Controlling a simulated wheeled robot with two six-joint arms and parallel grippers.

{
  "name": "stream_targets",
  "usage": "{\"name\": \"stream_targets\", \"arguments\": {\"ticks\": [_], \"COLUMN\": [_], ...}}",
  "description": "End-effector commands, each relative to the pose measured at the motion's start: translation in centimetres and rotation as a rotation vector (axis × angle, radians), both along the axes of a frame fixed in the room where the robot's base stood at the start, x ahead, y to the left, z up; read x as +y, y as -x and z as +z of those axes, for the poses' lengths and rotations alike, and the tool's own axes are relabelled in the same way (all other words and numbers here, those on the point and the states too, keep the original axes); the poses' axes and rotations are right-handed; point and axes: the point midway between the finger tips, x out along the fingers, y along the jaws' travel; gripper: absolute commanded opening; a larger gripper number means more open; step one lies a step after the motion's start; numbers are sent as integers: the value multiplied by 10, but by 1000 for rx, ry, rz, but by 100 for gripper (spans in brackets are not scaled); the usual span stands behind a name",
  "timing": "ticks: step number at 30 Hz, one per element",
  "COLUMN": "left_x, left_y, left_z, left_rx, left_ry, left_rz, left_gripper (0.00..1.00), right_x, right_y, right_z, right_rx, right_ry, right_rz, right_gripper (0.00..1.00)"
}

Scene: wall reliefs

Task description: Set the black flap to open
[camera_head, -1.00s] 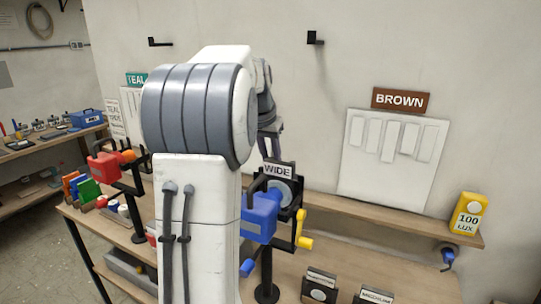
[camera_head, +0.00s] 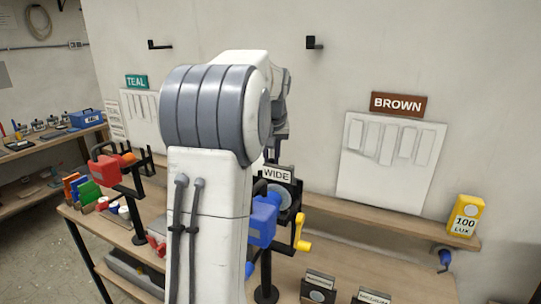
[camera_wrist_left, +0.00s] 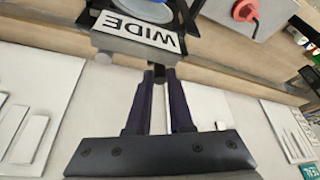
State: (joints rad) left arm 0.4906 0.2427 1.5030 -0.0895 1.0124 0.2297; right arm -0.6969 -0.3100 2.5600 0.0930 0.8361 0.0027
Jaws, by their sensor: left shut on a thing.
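A blue lamp (camera_head: 264,218) with a black frame and a yellow handle (camera_head: 302,235) stands on a black post. A dark plate at its top edge carries a white WIDE label (camera_head: 277,175); this label also shows upside down in the left wrist view (camera_wrist_left: 138,32). I cannot tell surely whether this dark plate is the black flap. My left gripper (camera_wrist_left: 158,78) is shut on a small black piece (camera_wrist_left: 158,71) at the edge of the labelled plate. In the head view my left arm hides the gripper's tips and part of the lamp. My right gripper is out of view.
A red lamp (camera_head: 105,171) stands on a post to the left. A BROWN sign (camera_head: 398,104) and a white relief panel (camera_head: 388,167) are on the wall. A yellow 100 LUX box (camera_head: 465,216) sits at the shelf's right end. Small black label stands (camera_head: 318,287) are on the table.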

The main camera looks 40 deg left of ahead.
Motion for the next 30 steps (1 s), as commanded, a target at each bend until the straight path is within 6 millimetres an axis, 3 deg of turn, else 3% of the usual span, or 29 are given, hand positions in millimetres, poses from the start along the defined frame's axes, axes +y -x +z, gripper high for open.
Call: {"name": "stream_targets", "arguments": {"ticks": [18,30], "left_x": [17,26], "left_y": [-13,-14], "left_z": [3,3], "left_rx": [-3,-4], "left_ry": [-3,-1], "left_rz": [580,867], "left_gripper": [0,0], "right_x": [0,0], "right_y": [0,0], "right_z": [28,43], "right_rx": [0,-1], "right_ry": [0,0], "right_rz": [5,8], "right_gripper": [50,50]}}
